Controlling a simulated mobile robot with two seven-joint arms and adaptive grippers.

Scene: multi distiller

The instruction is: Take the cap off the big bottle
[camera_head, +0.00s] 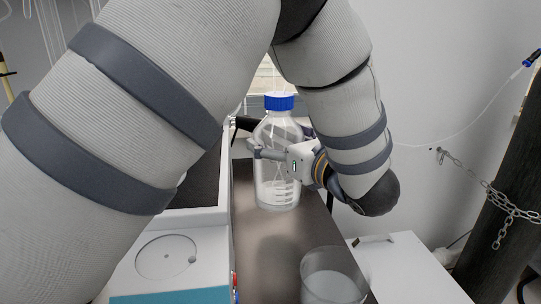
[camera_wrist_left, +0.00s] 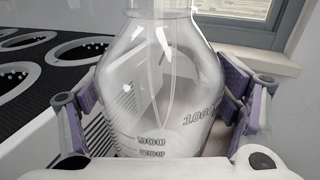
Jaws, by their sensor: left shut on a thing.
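The big bottle (camera_head: 277,185) is clear glass with a blue cap (camera_head: 279,101) on its neck, and it stands upright over the dark brown bench top. I cannot tell whether its base touches the bench. My left gripper (camera_head: 277,153) is shut around the bottle's body below the shoulder. In the left wrist view the bottle (camera_wrist_left: 165,95) sits between purple finger pads on both sides, with thin tubes and volume marks visible on it. The cap is out of that view. My right gripper is not in view.
A clear beaker (camera_head: 333,278) stands at the bench's near end. A white machine (camera_head: 172,262) with a round recess flanks the bench on the left. A white box (camera_head: 408,270) is at the right. A chain (camera_head: 500,208) hangs by a dark post at far right.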

